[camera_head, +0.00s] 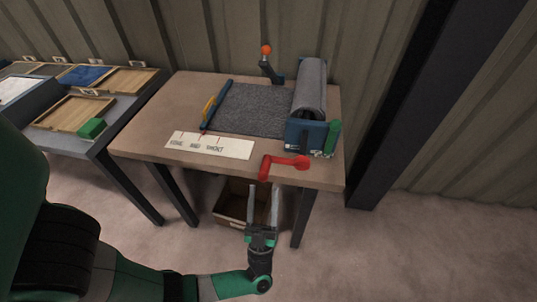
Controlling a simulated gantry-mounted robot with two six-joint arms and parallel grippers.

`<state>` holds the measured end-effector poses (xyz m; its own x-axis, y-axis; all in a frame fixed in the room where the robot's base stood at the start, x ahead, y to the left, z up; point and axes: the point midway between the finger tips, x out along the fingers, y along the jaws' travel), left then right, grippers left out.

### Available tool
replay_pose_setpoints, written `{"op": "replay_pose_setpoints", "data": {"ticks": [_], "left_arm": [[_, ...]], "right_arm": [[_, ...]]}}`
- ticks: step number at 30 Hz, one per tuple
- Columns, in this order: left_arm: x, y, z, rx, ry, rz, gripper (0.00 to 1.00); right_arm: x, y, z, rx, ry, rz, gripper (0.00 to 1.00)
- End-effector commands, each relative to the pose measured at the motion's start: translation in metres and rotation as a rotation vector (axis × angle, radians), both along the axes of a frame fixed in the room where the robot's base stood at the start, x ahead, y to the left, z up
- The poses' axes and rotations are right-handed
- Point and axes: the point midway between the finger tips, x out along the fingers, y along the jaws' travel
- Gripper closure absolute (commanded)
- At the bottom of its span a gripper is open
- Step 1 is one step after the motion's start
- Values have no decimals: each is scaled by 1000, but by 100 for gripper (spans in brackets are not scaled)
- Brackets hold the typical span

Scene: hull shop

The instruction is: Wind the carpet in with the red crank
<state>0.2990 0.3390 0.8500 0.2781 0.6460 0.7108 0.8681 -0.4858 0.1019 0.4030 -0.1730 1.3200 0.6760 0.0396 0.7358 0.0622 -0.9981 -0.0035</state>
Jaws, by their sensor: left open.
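The red crank (285,164) is at the front right edge of the wooden table, near the blue end housing (304,134) of the roller. The grey carpet (255,109) lies flat on the table, and its right side meets a grey roll (310,86). My left gripper (263,191) is open and empty, its two fingers pointing up in front of the table, just below the crank in the picture. It does not appear to touch the crank. My right gripper is not in view.
A green handle (332,138) stands beside the housing. A lettered white strip (209,145) lies in front. An orange-knobbed lever (268,62) stands behind. A box (229,205) sits beneath the table.

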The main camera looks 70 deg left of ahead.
Motion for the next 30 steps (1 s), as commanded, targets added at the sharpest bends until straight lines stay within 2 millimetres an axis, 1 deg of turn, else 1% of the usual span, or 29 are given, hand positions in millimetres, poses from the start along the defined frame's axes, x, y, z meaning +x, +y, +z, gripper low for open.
{"op": "replay_pose_setpoints", "data": {"ticks": [1, 2, 8, 11, 21, 26, 30], "left_arm": [[-2, 0, -10, 1, 8, 3, 39], [-3, 0, -10, 0, 10, 4, 39], [-1, 4, -3, -1, 9, 4, 39], [2, 12, 7, -1, 7, 5, 39], [22, 60, 59, 1, 5, 6, 39], [29, 72, 72, 0, 7, 3, 39], [31, 76, 76, 0, 8, 1, 39]], "right_arm": [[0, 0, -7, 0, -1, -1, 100], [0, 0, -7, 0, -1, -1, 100], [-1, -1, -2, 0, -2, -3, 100], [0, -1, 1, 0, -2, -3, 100], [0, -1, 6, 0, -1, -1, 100], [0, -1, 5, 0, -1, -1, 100], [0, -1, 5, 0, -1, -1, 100]]}}
